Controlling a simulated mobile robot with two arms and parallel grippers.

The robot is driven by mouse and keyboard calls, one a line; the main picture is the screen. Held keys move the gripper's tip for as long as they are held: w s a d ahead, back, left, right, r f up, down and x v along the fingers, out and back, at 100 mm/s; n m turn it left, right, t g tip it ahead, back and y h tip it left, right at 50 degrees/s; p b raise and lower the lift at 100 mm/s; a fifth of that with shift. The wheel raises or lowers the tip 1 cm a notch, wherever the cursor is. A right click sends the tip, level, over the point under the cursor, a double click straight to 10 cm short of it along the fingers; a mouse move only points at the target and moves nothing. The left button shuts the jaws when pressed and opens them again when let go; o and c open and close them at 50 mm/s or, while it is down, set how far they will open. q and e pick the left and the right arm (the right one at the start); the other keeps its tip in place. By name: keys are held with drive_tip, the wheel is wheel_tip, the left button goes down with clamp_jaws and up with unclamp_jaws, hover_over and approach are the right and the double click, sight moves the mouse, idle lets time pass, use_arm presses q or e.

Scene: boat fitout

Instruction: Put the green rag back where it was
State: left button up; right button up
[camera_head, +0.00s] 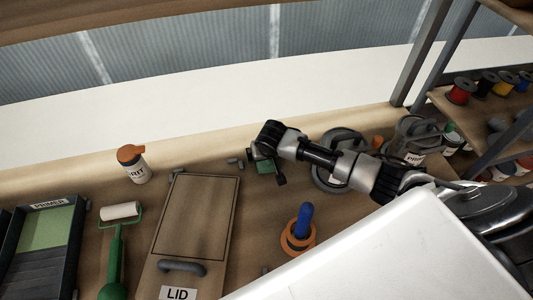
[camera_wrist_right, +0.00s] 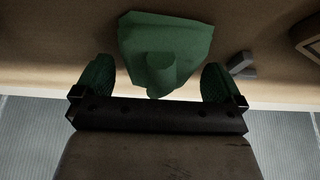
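The green rag (camera_wrist_right: 165,45) shows in the right wrist view as a crumpled cloth with a raised knob in its middle. My right gripper (camera_wrist_right: 158,78) has its two green finger pads apart, one on each side of the knob, with visible gaps between them and the cloth. The gripper is open and close to the rag. In the head view the right gripper (camera_head: 266,165) is over the bench, right of the lid board, and green shows beneath it; its wrist hides most of the rag. My left gripper is not in view.
The lid board (camera_head: 198,215) with a handle lies left of the gripper. An orange-capped bottle (camera_head: 133,164), a roller (camera_head: 119,230) and a primer tray (camera_head: 73,237) are further left. A blue-handled tool in an orange ring (camera_head: 300,228) stands nearer. Shelves with spools (camera_head: 461,91) are right.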

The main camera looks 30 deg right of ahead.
drive_tip(key=v, duration=1.2)
drive_tip(key=shift+r, duration=0.15)
idle(1.4)
